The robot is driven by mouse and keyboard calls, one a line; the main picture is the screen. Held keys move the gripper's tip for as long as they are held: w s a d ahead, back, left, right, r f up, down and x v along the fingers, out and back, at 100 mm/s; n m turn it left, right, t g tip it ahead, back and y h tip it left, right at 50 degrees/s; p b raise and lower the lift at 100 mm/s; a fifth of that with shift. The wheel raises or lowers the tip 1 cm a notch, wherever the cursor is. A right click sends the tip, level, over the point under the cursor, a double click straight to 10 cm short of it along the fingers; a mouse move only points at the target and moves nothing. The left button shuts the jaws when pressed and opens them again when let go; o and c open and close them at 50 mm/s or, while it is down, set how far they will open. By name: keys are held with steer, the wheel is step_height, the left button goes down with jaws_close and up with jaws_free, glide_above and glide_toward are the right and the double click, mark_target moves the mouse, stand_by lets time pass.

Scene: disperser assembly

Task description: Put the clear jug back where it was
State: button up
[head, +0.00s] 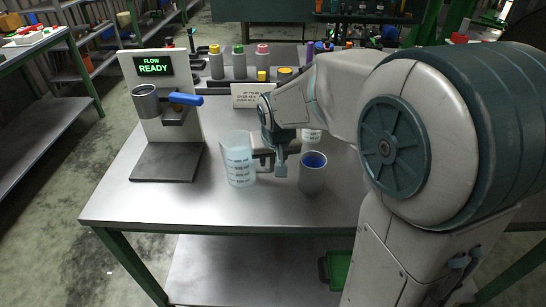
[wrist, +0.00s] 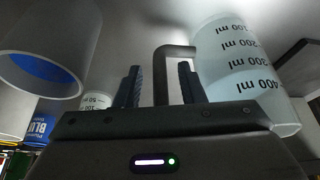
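The clear jug (head: 238,160) stands upright on the metal table, right of the dispenser's base plate. In the wrist view the jug (wrist: 240,75) is at the right, with its ml marks upside down. Its grey handle (wrist: 162,75) points toward my gripper. My gripper (head: 277,165) is low over the table, between the jug and a grey cup. In the wrist view my gripper's two fingers (wrist: 160,85) are apart, one on each side of the handle, with gaps visible. The handle's lower part is hidden behind the gripper body.
The grey cup (head: 312,178) with blue inside stands close right of my gripper. A small marked beaker (head: 312,135) is behind it. The dispenser (head: 160,110) reads "FLOW READY". A sign (head: 250,97) and several capped bottles (head: 238,65) stand behind. The table's front left is clear.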

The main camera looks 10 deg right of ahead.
steer(key=shift+s+r, duration=0.1)
steer(key=shift+r, duration=0.5)
steer(key=p+v, duration=0.1)
steer(key=v, duration=1)
steer(key=s+d+f+g, duration=0.1)
steer(key=s+d+f, duration=0.1)
steer(key=s+f, duration=0.2)
steer(key=s+d+f+g, duration=0.1)
steer(key=s+f, duration=0.3)
steer(key=s, duration=0.7)
steer(key=shift+s+d+f, duration=0.15)
steer(key=shift+d+f, duration=0.15)
steer(key=shift+d, duration=0.4)
steer(key=shift+d, duration=0.15)
